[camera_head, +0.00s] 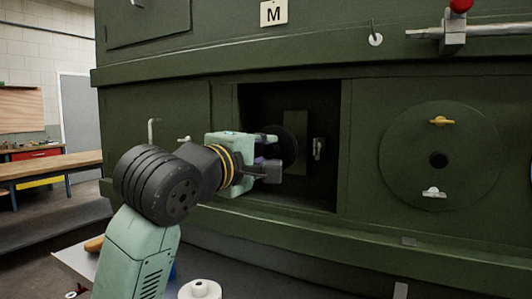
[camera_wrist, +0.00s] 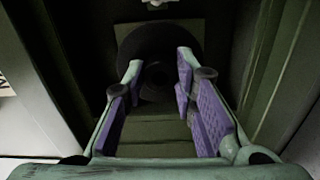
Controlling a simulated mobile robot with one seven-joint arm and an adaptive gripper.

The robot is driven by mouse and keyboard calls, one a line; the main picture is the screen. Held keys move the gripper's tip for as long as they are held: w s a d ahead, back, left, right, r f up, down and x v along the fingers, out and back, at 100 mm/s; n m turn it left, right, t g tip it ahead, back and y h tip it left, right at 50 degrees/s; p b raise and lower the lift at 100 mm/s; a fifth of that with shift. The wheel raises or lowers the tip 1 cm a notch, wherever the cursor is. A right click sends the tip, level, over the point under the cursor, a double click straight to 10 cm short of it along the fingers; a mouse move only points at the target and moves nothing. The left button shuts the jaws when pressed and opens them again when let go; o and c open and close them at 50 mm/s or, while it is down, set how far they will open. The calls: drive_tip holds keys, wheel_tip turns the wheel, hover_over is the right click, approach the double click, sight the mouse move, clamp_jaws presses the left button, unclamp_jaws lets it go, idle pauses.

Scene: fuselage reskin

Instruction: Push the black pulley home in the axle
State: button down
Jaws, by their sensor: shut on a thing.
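The black pulley (camera_head: 287,146) is a dark disc inside the square opening of the green fuselage side, hard to make out in the shadow. My gripper (camera_head: 270,154) reaches into the opening from the left and is shut on the pulley's near side. In the wrist view the pulley (camera_wrist: 140,42) is a dark round shape with a hub beyond and between my purple-padded fingers (camera_wrist: 157,90). An olive plate (camera_wrist: 190,28) stands behind it; it shows in the head view (camera_head: 301,122). The axle is hidden, so I cannot tell how far the pulley sits on it.
A small metal fitting (camera_head: 318,149) is right of the pulley inside the opening. The opening's walls stand close on both sides of my gripper. A round green cover (camera_head: 402,150) with yellow and white latches is to the right. A white flanged part (camera_head: 200,290) lies below.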

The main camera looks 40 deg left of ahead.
sight(278, 149)
drive_tip(key=shift+s+d+f+b, duration=0.1)
drive_tip(key=shift+b, duration=0.25)
drive_tip(key=shift+w, duration=0.2)
drive_tip(key=shift+x, duration=2.35)
drive_tip(key=c, duration=1.9)
unclamp_jaws()
clamp_jaws()
